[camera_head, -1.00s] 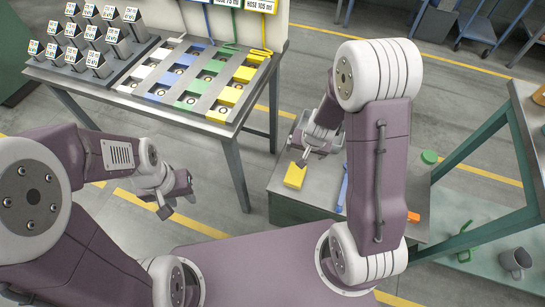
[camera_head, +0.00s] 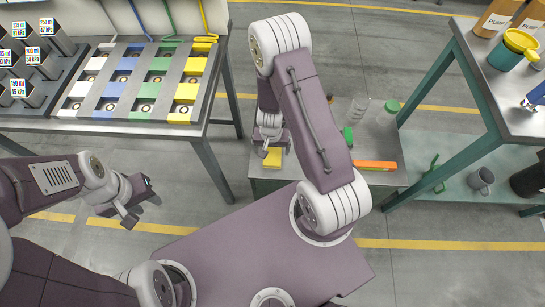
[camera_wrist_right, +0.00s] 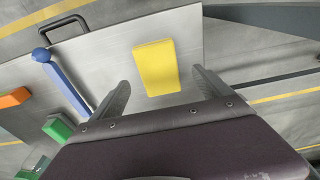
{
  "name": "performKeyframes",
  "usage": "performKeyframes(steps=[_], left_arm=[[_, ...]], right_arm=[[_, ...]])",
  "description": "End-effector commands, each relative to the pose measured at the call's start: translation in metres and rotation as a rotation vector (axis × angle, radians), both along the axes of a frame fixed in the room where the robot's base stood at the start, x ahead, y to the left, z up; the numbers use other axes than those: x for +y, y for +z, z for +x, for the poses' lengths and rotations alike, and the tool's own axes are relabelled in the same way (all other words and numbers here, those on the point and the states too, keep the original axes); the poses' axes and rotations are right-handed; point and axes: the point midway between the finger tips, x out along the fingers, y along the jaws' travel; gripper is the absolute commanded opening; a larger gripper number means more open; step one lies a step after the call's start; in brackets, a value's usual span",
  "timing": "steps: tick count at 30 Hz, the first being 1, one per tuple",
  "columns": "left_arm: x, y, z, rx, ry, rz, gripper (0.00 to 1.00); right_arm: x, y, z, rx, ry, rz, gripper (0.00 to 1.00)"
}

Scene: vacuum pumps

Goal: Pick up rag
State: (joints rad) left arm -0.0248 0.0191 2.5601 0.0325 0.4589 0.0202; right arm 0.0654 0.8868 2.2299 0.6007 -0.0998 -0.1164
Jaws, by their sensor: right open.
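A flat yellow rectangular piece, which looks to be the rag (camera_head: 272,157), lies on the low grey bench (camera_head: 262,187) in the head view. In the right wrist view the yellow rag (camera_wrist_right: 156,67) lies flat on the metal top, in front of and between my right fingers. My right gripper (camera_head: 268,147) is open and empty, close to the rag; the rag's near end comes close to the gap between the fingertips (camera_wrist_right: 160,84). My left gripper (camera_head: 138,205) is open and empty over the floor, left of my base.
A blue tool (camera_wrist_right: 64,82) and a green block (camera_wrist_right: 57,128) lie left of the rag. A taller table (camera_head: 470,105) stands right, the pump table (camera_head: 110,128) left.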

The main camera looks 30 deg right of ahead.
Motion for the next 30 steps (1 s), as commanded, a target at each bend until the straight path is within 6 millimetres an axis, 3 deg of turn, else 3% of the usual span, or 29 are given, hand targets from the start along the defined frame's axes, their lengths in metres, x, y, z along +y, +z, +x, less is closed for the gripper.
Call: performKeyframes(steps=[7, 14, 15, 22, 30], left_arm=[[0.000, -0.039, 0.000, 0.000, 0.000, 0.000, 0.36], [0.000, -0.039, 0.000, 0.000, 0.000, 0.000, 0.36], [0.000, -0.039, 0.000, 0.000, 0.000, 0.000, 0.36], [0.000, -0.038, 0.000, 0.000, 0.000, 0.000, 0.36], [0.000, -0.036, 0.000, 0.000, 0.000, 0.000, 0.36]], right_arm=[[-0.006, -0.047, 0.003, 0.001, 0.001, 0.000, 0.89], [-0.006, -0.048, 0.004, 0.000, 0.000, 0.000, 0.89], [-0.006, -0.048, 0.004, 0.000, 0.000, 0.000, 0.86], [-0.006, -0.048, 0.004, 0.000, 0.000, 0.000, 0.24], [-0.006, -0.045, 0.004, 0.000, 0.000, 0.000, 0.24]])
